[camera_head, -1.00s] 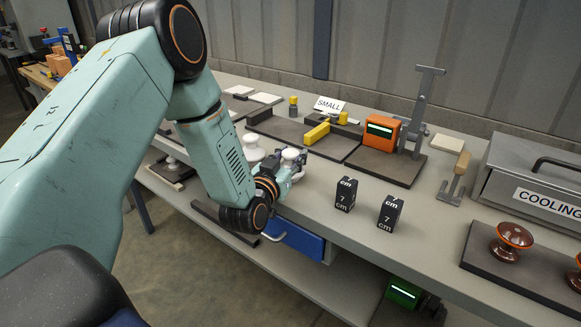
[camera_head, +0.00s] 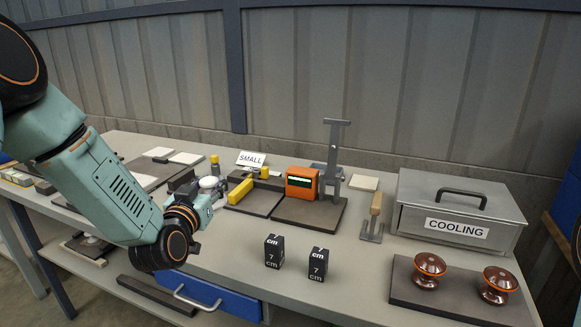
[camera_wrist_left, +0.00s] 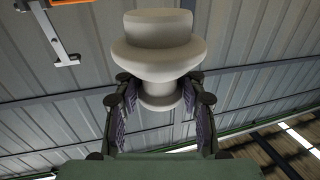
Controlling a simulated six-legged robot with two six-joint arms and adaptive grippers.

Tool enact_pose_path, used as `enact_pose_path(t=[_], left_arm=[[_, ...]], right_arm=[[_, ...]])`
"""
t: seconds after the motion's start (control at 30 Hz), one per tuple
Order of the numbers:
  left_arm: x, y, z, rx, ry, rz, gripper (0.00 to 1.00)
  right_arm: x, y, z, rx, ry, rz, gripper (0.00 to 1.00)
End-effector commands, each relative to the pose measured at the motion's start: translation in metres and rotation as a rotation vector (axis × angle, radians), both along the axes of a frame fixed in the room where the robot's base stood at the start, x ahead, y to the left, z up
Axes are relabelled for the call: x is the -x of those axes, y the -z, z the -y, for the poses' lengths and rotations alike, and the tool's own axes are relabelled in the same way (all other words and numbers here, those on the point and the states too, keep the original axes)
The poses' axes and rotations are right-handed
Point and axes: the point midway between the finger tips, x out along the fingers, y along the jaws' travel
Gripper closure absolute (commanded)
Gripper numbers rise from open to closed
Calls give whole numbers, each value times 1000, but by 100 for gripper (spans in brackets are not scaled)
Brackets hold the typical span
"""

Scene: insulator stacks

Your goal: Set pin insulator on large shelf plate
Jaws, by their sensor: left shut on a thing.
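A white pin insulator (camera_head: 208,183) stands upright in my left gripper (camera_head: 206,200), above the left part of the bench. In the left wrist view the insulator (camera_wrist_left: 158,48) shows its wide skirt and narrower neck, with the left gripper (camera_wrist_left: 158,100) shut around the neck from both sides. On the lower shelf at the left, a plate (camera_head: 100,262) carries a pale round piece, partly hidden by the bench edge. A long dark plate (camera_head: 155,300) also lies on the lower shelf. I cannot tell which one is the large shelf plate. My right gripper is not in view.
The bench holds a SMALL sign (camera_head: 251,159), an orange device (camera_head: 302,184), two black 7 cm blocks (camera_head: 274,251), a COOLING box (camera_head: 455,215) and a dark plate (camera_head: 400,286) with two brown insulators. A blue drawer (camera_head: 215,297) is under the front edge.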

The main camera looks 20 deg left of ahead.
Motion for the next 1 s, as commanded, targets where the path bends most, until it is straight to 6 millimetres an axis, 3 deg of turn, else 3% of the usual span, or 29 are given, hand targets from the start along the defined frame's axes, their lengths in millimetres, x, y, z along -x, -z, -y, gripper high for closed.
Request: enact_pose_path(t=[0.17,0.33,0.57,0.7,0.8,1.0], left_arm=[[0,-9,3,0,13,6,100],[15,-21,43,1,152,3,100],[65,11,109,6,393,-5,100],[111,39,147,8,537,-10,100],[141,58,167,6,613,-8,100],[170,86,181,2,665,-3,100]], right_arm=[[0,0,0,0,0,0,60],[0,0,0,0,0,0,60],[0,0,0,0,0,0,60],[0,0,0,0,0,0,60],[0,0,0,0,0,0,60],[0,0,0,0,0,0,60]])
